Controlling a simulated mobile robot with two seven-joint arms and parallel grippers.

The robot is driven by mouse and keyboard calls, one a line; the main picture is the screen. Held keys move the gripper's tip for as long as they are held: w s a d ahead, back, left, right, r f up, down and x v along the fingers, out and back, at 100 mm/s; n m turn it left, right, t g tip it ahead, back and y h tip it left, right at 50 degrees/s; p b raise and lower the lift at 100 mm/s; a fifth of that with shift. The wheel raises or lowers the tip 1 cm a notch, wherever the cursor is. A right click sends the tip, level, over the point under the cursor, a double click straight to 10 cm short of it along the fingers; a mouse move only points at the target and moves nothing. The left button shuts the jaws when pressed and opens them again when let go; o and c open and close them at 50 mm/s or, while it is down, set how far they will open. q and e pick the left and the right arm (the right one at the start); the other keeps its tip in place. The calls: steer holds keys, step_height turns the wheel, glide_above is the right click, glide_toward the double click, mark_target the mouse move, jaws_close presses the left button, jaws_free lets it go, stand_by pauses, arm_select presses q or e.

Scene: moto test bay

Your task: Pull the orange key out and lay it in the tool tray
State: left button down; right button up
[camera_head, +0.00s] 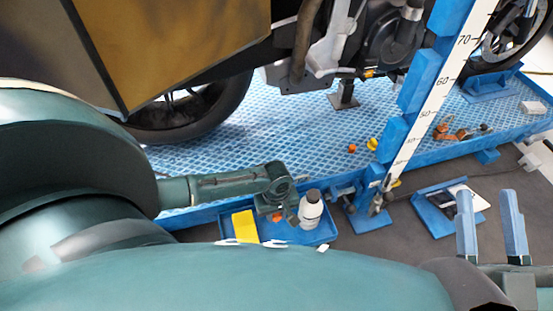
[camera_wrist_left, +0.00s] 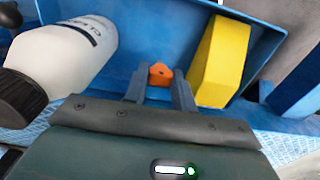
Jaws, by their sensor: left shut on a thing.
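The orange key (camera_wrist_left: 160,74) sits between the fingertips of my left gripper (camera_wrist_left: 160,88) in the left wrist view. The gripper is shut on it. In the head view my left gripper (camera_head: 281,212) points down over the blue tool tray (camera_head: 323,234), with a bit of the orange key (camera_head: 277,217) showing beside it. I cannot tell whether the key touches the tray floor. The tray also fills the back of the left wrist view (camera_wrist_left: 135,30). My right gripper (camera_head: 490,225) is open and empty at the right.
A white bottle with a dark cap (camera_head: 311,210) and a yellow block (camera_head: 245,226) flank the key in the tray. The blue lift platform (camera_head: 290,130) and a white measuring post (camera_head: 440,90) stand behind. A second blue tray (camera_head: 436,215) lies on the floor.

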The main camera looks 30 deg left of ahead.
arm_select(q)
steer(key=shift+f, duration=0.4)
arm_select(e)
steer(key=shift+r+n+y, duration=0.3)
steer(key=shift+r+n, duration=0.1)
steer(key=shift+r, duration=0.1)
arm_select(q)
steer(key=c, duration=1.1)
jaws_free()
steer(key=shift+o, duration=0.2)
steer(key=shift+r, duration=0.3)
step_height(320, 180, up, 5)
steer(key=p, duration=0.3)
steer(key=shift+f, duration=0.2)
step_height(320, 180, up, 8)
steer(key=p, duration=0.4)
arm_select(e)
steer(key=f+h, duration=0.1)
steer(key=f+m+g+h, duration=0.1)
steer(key=s+f+h, duration=0.1)
steer(key=shift+d+f+g, duration=0.1)
steer(key=shift+d+g, duration=0.2)
